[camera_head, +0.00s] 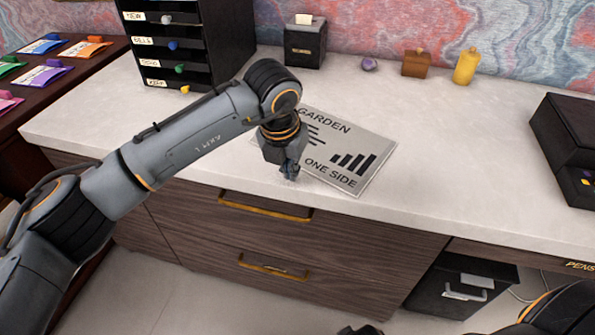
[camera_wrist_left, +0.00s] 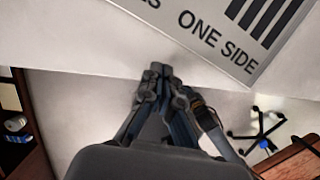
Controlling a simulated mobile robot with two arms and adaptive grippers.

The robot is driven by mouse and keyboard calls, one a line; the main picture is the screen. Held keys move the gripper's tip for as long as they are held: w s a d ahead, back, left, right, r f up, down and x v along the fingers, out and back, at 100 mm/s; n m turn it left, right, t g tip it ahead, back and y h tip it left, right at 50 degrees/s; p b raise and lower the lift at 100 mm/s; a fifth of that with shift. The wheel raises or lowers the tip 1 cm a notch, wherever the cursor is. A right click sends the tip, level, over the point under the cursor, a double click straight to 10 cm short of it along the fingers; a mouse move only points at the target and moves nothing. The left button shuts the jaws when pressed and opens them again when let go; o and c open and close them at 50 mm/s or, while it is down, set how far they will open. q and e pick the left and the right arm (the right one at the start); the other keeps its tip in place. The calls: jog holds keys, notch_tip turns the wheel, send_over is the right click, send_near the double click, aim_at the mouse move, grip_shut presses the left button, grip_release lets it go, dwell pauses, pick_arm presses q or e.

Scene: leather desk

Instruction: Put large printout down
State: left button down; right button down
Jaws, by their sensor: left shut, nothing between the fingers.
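The large printout (camera_head: 352,160) lies flat on the pale desk top near its front edge. It reads "GARDEN" and "ONE SIDE" and has a bar chart. Its left part is hidden behind my left arm in the head view. My left gripper (camera_head: 290,172) is shut and empty, at the printout's lower left edge. In the left wrist view, the shut fingertips (camera_wrist_left: 158,72) point toward the printout (camera_wrist_left: 215,28), just below it in the picture. I cannot tell whether they touch it. My right gripper is not clearly visible; part of my right arm shows at the lower right.
A black drawer organiser (camera_head: 195,45) and a dark box (camera_head: 305,42) stand at the back. A purple item (camera_head: 369,64), a brown box (camera_head: 416,64) and a yellow bottle (camera_head: 466,67) are along the wall. A black case (camera_head: 570,140) is at right. The desk's middle right is clear.

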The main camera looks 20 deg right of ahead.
pick_arm(q)
jog(key=w+v, duration=0.1)
jog(key=v, duration=0.8)
jog(key=shift+s+d+r, duration=0.1)
jog(key=shift+d, duration=0.05)
